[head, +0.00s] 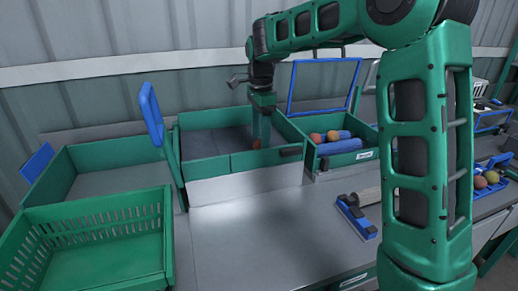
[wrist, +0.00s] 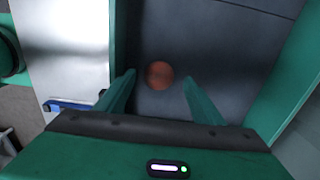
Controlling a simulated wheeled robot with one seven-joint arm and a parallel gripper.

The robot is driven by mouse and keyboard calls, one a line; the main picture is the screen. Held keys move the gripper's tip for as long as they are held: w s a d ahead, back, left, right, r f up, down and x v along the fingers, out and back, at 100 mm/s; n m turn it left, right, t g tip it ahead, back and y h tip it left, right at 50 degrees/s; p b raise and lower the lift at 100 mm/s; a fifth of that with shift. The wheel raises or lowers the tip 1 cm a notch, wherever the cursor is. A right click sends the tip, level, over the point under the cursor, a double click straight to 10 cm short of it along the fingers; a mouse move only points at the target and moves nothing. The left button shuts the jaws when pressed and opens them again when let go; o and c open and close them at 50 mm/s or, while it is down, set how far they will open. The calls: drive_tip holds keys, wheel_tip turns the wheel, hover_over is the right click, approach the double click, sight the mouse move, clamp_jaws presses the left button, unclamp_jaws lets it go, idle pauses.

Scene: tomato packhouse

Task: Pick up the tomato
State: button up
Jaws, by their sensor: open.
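A small reddish tomato (wrist: 160,75) lies on the dark floor of a green-walled bin in the wrist view, between and just beyond my fingertips. My gripper (wrist: 158,80) is open, with one green finger on each side of the tomato and a gap to each. In the head view my gripper (head: 261,143) reaches down into the middle green bin (head: 205,164). A bit of the tomato (head: 256,143) shows beside the fingers there; most of it is hidden. I cannot tell how far above the floor the fingertips are.
An empty slotted green crate (head: 95,214) and another green bin (head: 55,178) stand at the left. A right-hand bin (head: 340,160) holds blue rolls and reddish round items. A blue-and-grey tool (head: 356,218) lies on the grey bench (head: 270,240), whose front is mostly clear.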

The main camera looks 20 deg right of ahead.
drive_tip(key=shift+f, duration=1.3)
drive_tip(key=c, duration=0.9)
drive_tip(key=shift+o, duration=0.2)
drive_tip(key=shift+r, duration=0.1)
